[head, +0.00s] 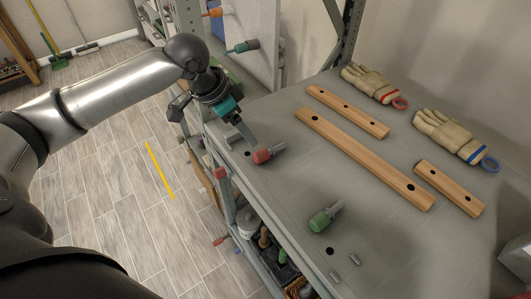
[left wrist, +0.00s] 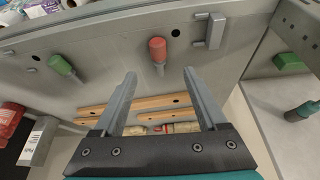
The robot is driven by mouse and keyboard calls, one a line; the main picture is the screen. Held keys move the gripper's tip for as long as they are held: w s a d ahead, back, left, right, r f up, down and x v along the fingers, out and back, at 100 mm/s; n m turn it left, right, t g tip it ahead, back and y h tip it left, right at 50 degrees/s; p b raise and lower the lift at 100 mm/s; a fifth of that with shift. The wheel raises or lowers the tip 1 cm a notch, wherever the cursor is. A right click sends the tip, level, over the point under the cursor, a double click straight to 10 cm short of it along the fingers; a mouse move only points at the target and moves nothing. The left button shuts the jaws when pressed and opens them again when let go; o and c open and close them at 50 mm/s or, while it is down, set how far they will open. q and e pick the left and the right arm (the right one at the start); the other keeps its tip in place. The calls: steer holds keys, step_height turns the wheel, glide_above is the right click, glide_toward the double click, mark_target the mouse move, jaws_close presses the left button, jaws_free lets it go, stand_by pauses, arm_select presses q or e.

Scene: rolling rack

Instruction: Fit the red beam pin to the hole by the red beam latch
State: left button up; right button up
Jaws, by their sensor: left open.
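The red beam pin (head: 262,155) lies on its side on the grey rack top, its metal shaft pointing away from the near edge. It also shows in the left wrist view (left wrist: 158,48), ahead of and between my fingertips. My left gripper (head: 248,138) is open and empty, just above and behind the pin. Its two spread fingers show in the left wrist view (left wrist: 160,75). A dark hole (head: 248,154) is beside the pin's red head; it also shows in the wrist view (left wrist: 175,33). A red-ended part (head: 222,173), perhaps the red latch, is at the rack's edge. My right gripper is out of view.
A green pin (head: 322,220) lies nearer, by another hole (head: 329,251). Several wooden beams (head: 365,155) and two work gloves (head: 371,83) lie farther across. A rack upright (head: 345,35) stands behind. The surface between the two pins is clear.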

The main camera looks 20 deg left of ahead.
mark_target(262, 151)
arm_select(q)
steer(key=x, duration=0.6)
steer(key=shift+w+d+f, duration=0.1)
steer(key=shift+f, duration=0.05)
steer(key=shift+d+x, duration=0.2)
steer(key=shift+x, duration=2.35)
steer(key=shift+c, duration=0.3)
jaws_close()
